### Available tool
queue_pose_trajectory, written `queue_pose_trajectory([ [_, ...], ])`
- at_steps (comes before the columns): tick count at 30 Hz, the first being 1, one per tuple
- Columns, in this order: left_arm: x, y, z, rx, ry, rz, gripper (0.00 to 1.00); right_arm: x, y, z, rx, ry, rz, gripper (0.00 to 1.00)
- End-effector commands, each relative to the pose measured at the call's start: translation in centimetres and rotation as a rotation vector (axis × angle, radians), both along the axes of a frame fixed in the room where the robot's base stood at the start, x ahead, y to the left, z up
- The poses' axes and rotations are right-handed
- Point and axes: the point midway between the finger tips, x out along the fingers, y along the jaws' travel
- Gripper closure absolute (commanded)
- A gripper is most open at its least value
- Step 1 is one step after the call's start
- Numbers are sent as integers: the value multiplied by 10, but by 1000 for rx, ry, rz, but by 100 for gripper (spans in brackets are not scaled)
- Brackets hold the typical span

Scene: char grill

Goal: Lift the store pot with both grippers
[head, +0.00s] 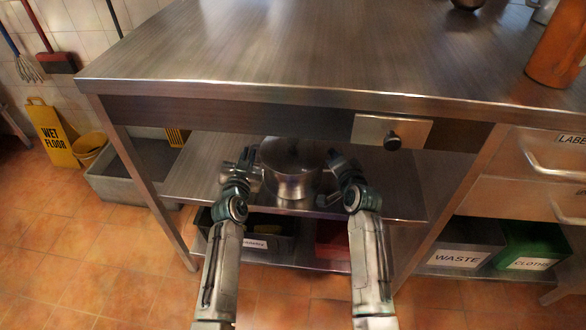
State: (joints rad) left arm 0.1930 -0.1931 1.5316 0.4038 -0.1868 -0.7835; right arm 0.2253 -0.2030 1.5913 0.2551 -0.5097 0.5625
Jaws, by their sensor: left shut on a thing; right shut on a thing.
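The store pot (291,186) is a steel pot with a dark lid. It is at the front of the middle shelf under the steel table. My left gripper (252,172) is shut at the pot's left side, on what appears to be its left handle. My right gripper (333,168) is shut at the pot's right side, on what appears to be its right handle. The handles are mostly hidden by the grippers. I cannot tell whether the pot's base touches the shelf.
The steel table (300,50) overhangs the shelf (190,172), with a drawer knob (393,142) above right of the pot. Bins stand below, including a waste bin (458,245) and a green bin (530,247). A yellow wet-floor sign (50,133) stands left.

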Motion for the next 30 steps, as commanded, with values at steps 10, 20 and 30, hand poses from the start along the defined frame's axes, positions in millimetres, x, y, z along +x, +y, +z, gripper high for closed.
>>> queue_pose_trajectory([
  [10, 0, 1, 0, 1, 0, 1, 100, 0, -1, -1, -2, 1, -1, 100],
  [20, 0, 1, 5, 1, -3, 1, 100, 0, -1, 5, -2, -2, -1, 100],
  [30, 0, 1, 32, 1, -5, 2, 100, 0, -1, 31, -2, -2, -1, 100],
])
